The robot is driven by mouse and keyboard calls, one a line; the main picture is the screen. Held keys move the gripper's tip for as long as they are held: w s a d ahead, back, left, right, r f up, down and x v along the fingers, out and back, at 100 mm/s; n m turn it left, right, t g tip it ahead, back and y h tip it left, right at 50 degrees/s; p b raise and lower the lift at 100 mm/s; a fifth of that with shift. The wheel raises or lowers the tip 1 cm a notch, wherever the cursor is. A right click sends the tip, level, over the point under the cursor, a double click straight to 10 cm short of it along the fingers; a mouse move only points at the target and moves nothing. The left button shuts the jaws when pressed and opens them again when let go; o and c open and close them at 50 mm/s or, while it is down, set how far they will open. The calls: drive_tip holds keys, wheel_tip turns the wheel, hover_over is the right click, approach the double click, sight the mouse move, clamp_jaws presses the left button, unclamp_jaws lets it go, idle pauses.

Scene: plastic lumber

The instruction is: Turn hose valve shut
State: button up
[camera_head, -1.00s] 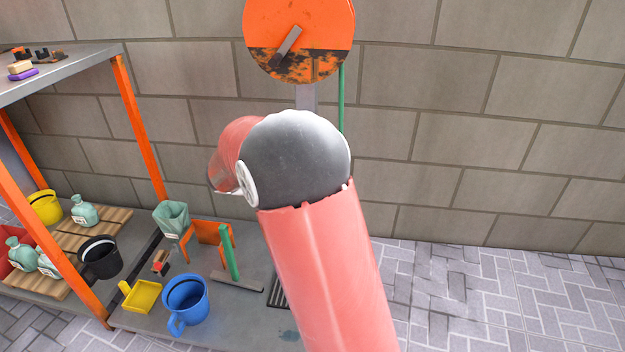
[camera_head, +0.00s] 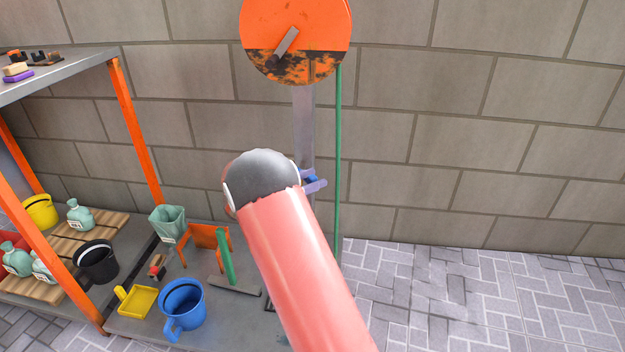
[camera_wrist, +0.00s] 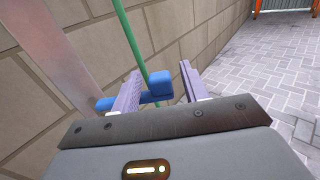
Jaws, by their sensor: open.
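The blue hose valve (camera_wrist: 158,86) shows in the wrist view, with a block-shaped part between my two purple fingers and another blue part left of the left finger. My gripper (camera_wrist: 160,80) is open, its fingers on either side of the valve block. I cannot tell whether they touch it. The green hose (camera_wrist: 128,32) runs down behind the valve; in the head view it hangs (camera_head: 338,150) from the orange hose reel (camera_head: 295,38). In the head view my arm hides most of the gripper, and a bit of purple finger and blue shows beside the metal post.
The grey metal post (camera_head: 304,120) stands beside the valve, against the block wall (camera_head: 460,120). A shelf rack with orange legs (camera_head: 135,130) is on the left. The paving at right is clear.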

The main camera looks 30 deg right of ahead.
drive_tip(key=shift+d, duration=0.2)
drive_tip(key=shift+c, duration=0.3)
clamp_jaws()
